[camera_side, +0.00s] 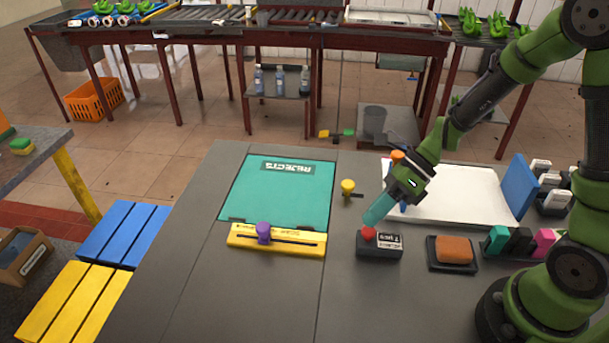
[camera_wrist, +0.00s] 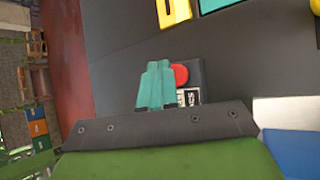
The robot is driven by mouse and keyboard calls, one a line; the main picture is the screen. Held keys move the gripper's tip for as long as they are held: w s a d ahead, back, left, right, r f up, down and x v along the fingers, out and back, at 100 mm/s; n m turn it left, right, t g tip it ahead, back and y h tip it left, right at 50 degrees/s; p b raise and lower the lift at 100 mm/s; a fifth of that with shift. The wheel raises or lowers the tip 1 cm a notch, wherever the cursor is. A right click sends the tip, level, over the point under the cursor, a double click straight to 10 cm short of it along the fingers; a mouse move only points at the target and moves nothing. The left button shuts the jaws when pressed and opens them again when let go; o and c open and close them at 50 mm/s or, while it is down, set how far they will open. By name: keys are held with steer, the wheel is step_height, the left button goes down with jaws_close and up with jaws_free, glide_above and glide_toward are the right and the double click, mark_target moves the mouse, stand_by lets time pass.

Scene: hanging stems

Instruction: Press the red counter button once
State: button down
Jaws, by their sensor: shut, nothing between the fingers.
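The red button (camera_side: 368,233) sits on top of a dark counter box (camera_side: 379,248) with a small white label, on the grey table. My gripper (camera_side: 372,217) is shut and empty, its teal fingers pointing down and left. In the side view its fingertips are right above the button; I cannot tell whether they touch it. In the wrist view the red button (camera_wrist: 180,75) shows just right of the teal fingertips (camera_wrist: 158,66), partly covered by them.
A teal rejects panel (camera_side: 275,195) and a yellow slider bar with a purple knob (camera_side: 264,233) lie left of the counter. An orange pad in a black tray (camera_side: 430,254) stands close on its right. A white sheet (camera_side: 470,200) lies behind. The front table area is clear.

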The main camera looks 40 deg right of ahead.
mark_target(373, 228)
steer(key=shift+f, duration=0.1)
stand_by(0.6)
steer(key=shift+f, duration=0.35)
steer(key=shift+f, duration=0.55)
stand_by(0.7)
steer(key=shift+r, duration=1)
steer(key=shift+r, duration=2.5)
